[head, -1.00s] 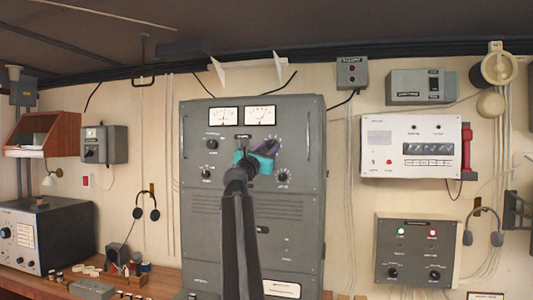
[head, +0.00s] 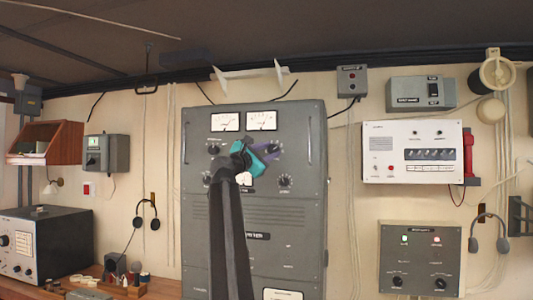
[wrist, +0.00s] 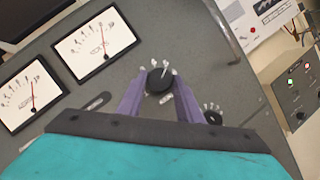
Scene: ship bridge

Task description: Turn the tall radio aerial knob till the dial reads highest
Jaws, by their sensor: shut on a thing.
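The tall grey radio cabinet (head: 255,215) stands mid-picture in the head view. My gripper (head: 268,153), teal with purple fingers, reaches its upper right knob (head: 275,147). In the wrist view my gripper (wrist: 160,85) is shut on this black knob (wrist: 159,81), one finger on each side. Its label is too small to read. Two white dials sit above: the right dial (head: 261,121) and the left dial (head: 226,121). In the wrist view the right dial (wrist: 97,43) and the left dial (wrist: 31,91) each show a red needle around mid-scale.
Another knob (head: 285,181) lies just below right of my gripper; it also shows in the wrist view (wrist: 213,117). A knob (head: 213,149) sits to the left. A white panel (head: 412,152) and a lit grey box (head: 420,257) hang to the right. A bench (head: 95,271) is at lower left.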

